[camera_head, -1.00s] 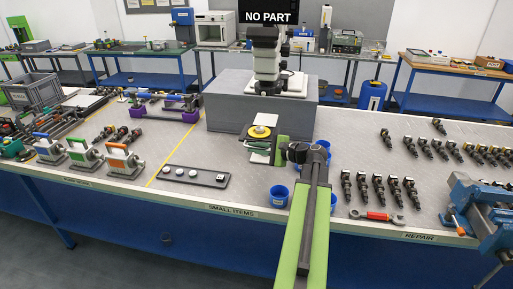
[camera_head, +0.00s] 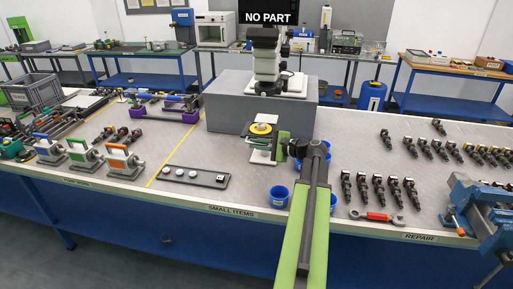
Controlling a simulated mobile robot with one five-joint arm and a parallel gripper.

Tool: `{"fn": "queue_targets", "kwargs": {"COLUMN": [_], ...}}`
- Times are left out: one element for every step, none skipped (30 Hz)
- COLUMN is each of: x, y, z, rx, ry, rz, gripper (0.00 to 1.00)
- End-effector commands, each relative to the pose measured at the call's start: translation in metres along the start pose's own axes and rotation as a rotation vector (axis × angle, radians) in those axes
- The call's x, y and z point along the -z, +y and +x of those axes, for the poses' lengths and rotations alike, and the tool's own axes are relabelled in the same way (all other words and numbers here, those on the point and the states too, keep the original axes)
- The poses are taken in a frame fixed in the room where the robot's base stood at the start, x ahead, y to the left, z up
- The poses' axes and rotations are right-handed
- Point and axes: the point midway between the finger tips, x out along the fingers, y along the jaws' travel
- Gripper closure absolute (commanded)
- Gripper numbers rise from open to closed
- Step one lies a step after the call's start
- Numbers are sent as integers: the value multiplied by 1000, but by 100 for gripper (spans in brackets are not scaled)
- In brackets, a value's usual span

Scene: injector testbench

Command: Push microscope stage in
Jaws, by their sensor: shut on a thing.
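The microscope (camera_head: 266,62) stands upright on a large grey block (camera_head: 228,110) at the back middle of the bench. The microscope stage (camera_head: 261,129), a pale plate with a yellow round piece on top, sticks out in front of the block toward me. My gripper (camera_head: 274,148), with green parts, is at the stage's front right edge and is shut on the stage. The contact between fingers and stage is small and partly hidden by the gripper. My green and dark arm reaches in from the bottom of the picture.
A screen (camera_head: 268,17) above the microscope reads "NO PART". Blue cups (camera_head: 279,196) stand beside my arm. A dark tray with small round parts (camera_head: 193,177) lies left.

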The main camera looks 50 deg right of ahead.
Motion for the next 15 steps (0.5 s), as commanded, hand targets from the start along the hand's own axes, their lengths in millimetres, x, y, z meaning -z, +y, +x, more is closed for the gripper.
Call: {"fn": "queue_targets", "kwargs": {"x": [13, 19, 26, 32, 36, 41, 44, 45, 46, 46, 46, 45, 45, 45, 45], "y": [-11, -15, -21, -24, -28, -31, -33, -34, -35, -35, -34, -34, -34, -34, -34], "z": [6, 8, 11, 13, 15, 17, 18, 19, 20, 20, 19, 19, 19, 19, 19], "rx": [3, 3, 3, 3, 3, 3, 3, 3, 3, 3, 3, 3, 3, 3, 3], "ry": [-2, -2, -2, -2, -2, -2, -2, -2, -2, -2, -2, -2, -2, -2, -2], "rz": [0, 0, 0, 0, 0, 1, 1, 1, 1, 1, 1, 1, 1, 1, 1], "gripper": [100, 100, 100, 100, 100, 100, 100, 100, 100, 100, 100, 100, 100, 100, 100]}}
